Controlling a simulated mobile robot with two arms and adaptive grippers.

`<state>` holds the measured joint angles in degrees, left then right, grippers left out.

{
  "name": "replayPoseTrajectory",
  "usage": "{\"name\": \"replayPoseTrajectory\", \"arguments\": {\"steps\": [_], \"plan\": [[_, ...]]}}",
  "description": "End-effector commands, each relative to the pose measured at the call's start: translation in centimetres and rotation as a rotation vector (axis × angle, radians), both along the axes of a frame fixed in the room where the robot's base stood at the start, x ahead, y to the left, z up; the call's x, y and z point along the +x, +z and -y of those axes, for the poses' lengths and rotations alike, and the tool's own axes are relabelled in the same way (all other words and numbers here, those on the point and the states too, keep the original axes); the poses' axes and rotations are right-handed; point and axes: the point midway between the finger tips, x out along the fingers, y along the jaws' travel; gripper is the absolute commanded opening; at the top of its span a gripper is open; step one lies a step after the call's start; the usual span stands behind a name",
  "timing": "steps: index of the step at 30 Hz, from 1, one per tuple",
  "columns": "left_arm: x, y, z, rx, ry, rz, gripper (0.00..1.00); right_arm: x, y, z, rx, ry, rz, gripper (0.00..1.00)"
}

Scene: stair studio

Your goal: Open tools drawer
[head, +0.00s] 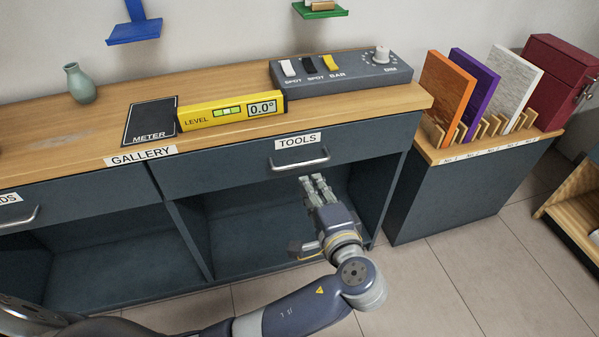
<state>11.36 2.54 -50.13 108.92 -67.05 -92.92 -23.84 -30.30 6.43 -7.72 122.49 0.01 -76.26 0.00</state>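The tools drawer (235,172) is a dark blue-grey front under the wooden counter, and it looks closed. Its white TOOLS label (298,141) sits above a silver bar handle (300,163). My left gripper (318,180) is just below the handle, with its fingers pointing up towards it. The fingers lie close together; whether a small gap is left between them is hard to see. I cannot tell if the fingertips touch the handle. My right gripper is not in the view.
On the counter (190,87) are a yellow level (230,110), a black meter mat (150,121), a grey switch box (340,75) and a green vase (80,84). An open compartment (245,225) lies below the drawer. A panel rack (480,150) stands at right.

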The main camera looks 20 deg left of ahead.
Motion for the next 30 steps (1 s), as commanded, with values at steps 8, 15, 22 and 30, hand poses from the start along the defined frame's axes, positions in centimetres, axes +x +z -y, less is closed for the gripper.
{"name": "replayPoseTrajectory", "arguments": {"steps": [8,15,22,30], "plan": [[3.4,-0.8,-2.5,0.004,0.005,0.006,0.17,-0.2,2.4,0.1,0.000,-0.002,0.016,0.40],[6.8,-1.7,-4.8,0.002,0.004,0.003,0.17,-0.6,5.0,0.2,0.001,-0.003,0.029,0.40],[8.4,-2.1,-5.8,0.000,0.003,0.001,0.17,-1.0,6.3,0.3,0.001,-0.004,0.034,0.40],[8.5,-2.1,-5.8,0.000,0.002,0.000,0.17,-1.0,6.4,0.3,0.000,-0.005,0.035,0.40]]}}
